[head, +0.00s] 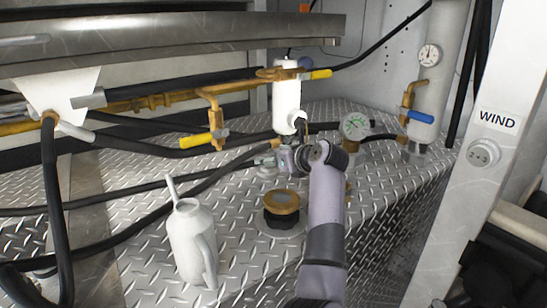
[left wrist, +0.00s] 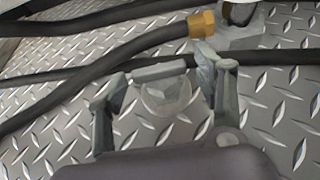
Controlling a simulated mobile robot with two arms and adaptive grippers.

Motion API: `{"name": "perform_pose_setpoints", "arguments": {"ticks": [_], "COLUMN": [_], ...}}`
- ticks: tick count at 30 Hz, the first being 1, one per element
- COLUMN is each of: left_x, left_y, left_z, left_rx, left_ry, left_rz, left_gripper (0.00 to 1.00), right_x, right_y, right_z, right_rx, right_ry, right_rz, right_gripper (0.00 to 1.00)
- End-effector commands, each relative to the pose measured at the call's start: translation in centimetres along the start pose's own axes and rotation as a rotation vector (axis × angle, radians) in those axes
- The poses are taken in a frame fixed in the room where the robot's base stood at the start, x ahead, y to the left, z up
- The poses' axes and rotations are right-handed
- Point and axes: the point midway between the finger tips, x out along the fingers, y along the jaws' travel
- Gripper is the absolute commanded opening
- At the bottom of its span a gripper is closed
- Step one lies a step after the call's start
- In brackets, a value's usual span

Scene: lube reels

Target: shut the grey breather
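My left gripper (head: 288,158) reaches in over the tread-plate deck, just below the white cylinder. In the left wrist view the two fingers of my left gripper (left wrist: 162,78) stand apart, one on each side of a small grey part with a bar and a rounded body (left wrist: 165,95). This may be the grey breather, but I cannot tell for sure. I see no clear contact between it and the fingers. In the head view the gripper hides most of this spot. My right gripper is not in view.
A brass-topped black cap (head: 281,201) stands in front of the gripper, left of my forearm. A white oil can (head: 193,240) is at the left. A white cylinder (head: 287,105), a gauge (head: 355,126), yellow-handled valves (head: 204,139) and black hoses crowd the back.

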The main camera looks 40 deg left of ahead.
Motion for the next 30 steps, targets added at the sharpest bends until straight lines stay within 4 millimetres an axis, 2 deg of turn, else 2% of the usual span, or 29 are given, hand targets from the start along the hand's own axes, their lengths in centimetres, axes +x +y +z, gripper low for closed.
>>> {"name": "perform_pose_setpoints", "arguments": {"ticks": [10, 14, 24, 30], "left_x": [0.0, -0.2, -2.6, -3.6], "left_y": [0.1, 0.1, 0.0, 0.0], "left_z": [0.0, 0.7, 6.4, 8.7], "left_rx": [-0.001, -0.004, -0.005, -0.003], "left_ry": [0.0, -0.001, 0.0, 0.0], "left_rz": [0.002, 0.002, 0.0, 0.001], "left_gripper": [0.7, 0.7, 0.7, 0.7], "right_x": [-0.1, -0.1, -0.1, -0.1], "right_y": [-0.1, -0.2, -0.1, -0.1], "right_z": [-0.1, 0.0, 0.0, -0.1], "right_rx": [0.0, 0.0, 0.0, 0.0], "right_ry": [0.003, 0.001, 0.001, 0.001], "right_rz": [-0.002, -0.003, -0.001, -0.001], "right_gripper": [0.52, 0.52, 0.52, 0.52]}}
